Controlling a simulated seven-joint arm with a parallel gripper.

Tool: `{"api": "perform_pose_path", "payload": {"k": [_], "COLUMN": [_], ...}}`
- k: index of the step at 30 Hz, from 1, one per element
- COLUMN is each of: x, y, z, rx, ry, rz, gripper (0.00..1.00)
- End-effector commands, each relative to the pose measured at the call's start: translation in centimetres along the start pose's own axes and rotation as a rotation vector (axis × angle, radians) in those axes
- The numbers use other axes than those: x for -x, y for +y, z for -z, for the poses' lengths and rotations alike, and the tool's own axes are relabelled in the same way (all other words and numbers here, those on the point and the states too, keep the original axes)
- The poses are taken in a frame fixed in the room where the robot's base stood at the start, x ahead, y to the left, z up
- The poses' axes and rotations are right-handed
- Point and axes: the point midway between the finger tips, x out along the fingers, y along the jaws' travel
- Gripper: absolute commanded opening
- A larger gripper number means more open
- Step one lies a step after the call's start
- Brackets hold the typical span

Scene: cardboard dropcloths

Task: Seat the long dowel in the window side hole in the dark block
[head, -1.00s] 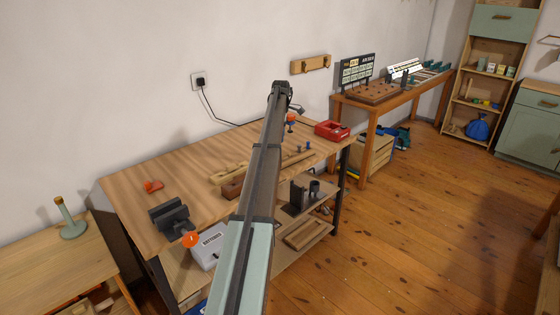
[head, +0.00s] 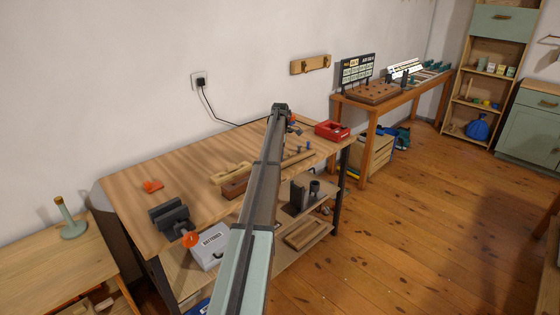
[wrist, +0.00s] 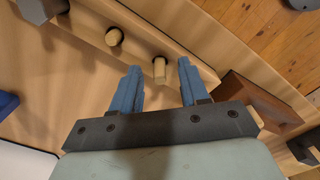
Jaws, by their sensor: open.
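My gripper (wrist: 158,67) shows in the wrist view with its two blue fingers apart. The end of a pale dowel (wrist: 159,71) lies between the fingertips, with gaps at both sides. This dowel stands at a pale wooden strip (wrist: 152,38); a second pale dowel (wrist: 114,37) stands at the same strip to the left. I cannot tell which dowel is longer. A reddish-brown dark block (wrist: 238,88) is right of the fingers; its holes do not show. In the head view the dark block (head: 235,188) lies on the workbench, and my arm hides the gripper.
The workbench (head: 135,200) also bears a grey vise (head: 168,218), an orange item (head: 152,186) and a red tray (head: 331,131). A dark grey object (wrist: 40,8) is at the wrist view's top left. The bench's left part has clear room.

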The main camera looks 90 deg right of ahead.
Motion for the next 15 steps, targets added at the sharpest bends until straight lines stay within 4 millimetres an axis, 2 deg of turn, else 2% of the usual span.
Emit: {"api": "perform_pose_path", "payload": {"k": [4,15], "x": [0.05,0.08], "y": [0.01,0.01], "z": [0.0,0.0], "rx": [0.0,0.0], "ry": [0.0,0.0], "rz": [0.0,0.0], "gripper": [0.43,0.07]}}
